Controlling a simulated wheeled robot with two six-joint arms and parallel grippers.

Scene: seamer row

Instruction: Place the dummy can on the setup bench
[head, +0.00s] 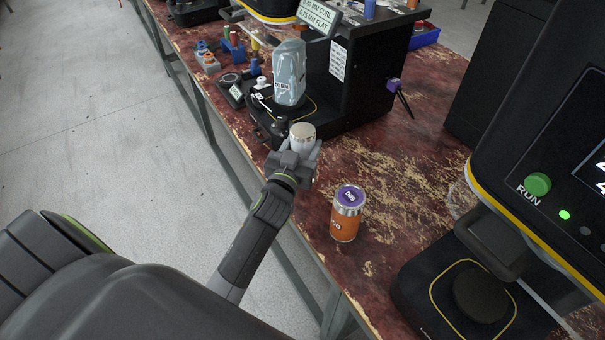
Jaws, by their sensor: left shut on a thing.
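My left gripper (299,158) is shut on a plain silver can (303,132). The can stands up from the jaws, and its lower part is hidden by the gripper. I see no label on it, so I cannot confirm it is the dummy can. The gripper is over the front edge of the worn red bench (385,165); I cannot tell whether the can touches the bench. An orange can (343,225) with a purple label on its lid stands upright on the bench, right of and nearer than the gripper. My right gripper is not in view.
A black machine with a grey-blue wrapped shape (289,75) stands behind the gripper. Another machine with a green RUN button (538,184) fills the right. Small blue and grey holders (234,47) stand at the back left. Bench around the orange can is clear.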

